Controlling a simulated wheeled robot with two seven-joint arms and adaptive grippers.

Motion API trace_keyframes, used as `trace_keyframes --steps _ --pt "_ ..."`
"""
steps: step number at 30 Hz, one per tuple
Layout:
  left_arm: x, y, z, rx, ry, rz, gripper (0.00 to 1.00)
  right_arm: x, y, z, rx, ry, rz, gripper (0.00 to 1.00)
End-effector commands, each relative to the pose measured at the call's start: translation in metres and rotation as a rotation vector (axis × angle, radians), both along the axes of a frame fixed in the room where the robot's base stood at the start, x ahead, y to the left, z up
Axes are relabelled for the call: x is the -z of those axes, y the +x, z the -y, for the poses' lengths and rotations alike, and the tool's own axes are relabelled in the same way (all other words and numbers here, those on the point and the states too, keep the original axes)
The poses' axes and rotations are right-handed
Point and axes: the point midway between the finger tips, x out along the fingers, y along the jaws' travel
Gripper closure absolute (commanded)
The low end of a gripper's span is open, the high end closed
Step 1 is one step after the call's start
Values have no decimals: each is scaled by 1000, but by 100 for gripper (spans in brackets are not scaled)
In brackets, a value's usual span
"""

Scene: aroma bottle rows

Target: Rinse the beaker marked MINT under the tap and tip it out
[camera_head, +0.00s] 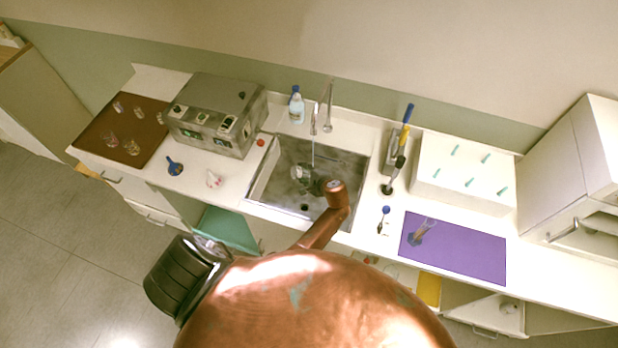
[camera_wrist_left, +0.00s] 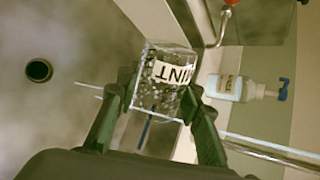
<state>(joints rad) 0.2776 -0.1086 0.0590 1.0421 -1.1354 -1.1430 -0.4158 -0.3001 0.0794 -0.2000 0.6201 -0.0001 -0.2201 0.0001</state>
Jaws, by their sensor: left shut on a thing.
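The clear beaker marked MINT (camera_wrist_left: 172,72) is between the fingers of my left gripper (camera_wrist_left: 160,88), which is shut on it. Its walls look speckled, perhaps with drops; I cannot tell how full it is. In the head view the beaker (camera_head: 301,172) is over the sink (camera_head: 345,165), below the tap (camera_head: 329,105). A thin stream comes down from the spout towards the beaker. My left gripper (camera_head: 315,184) is partly hidden by its wrist. My right gripper is not in view.
A soap bottle (camera_head: 296,108) stands behind the sink, left of the tap. A grey machine (camera_head: 215,110) and a brown mat (camera_head: 112,122) with glassware are on the left. Brushes (camera_head: 400,150), a white pegged rack (camera_head: 465,172) and a purple mat (camera_head: 470,250) are on the right.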

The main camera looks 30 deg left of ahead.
Motion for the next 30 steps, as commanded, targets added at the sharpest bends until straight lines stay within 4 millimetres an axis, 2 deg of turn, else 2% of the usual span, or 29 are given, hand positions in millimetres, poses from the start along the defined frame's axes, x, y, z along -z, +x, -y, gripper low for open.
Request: trace_keyframes --steps 12,21,30 --pt "0 0 0 -1 3 -3 90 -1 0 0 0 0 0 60" --pt "4 -7 -6 -1 -147 179 90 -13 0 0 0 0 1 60" --pt "6 -8 -7 -2 -166 200 90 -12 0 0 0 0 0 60"
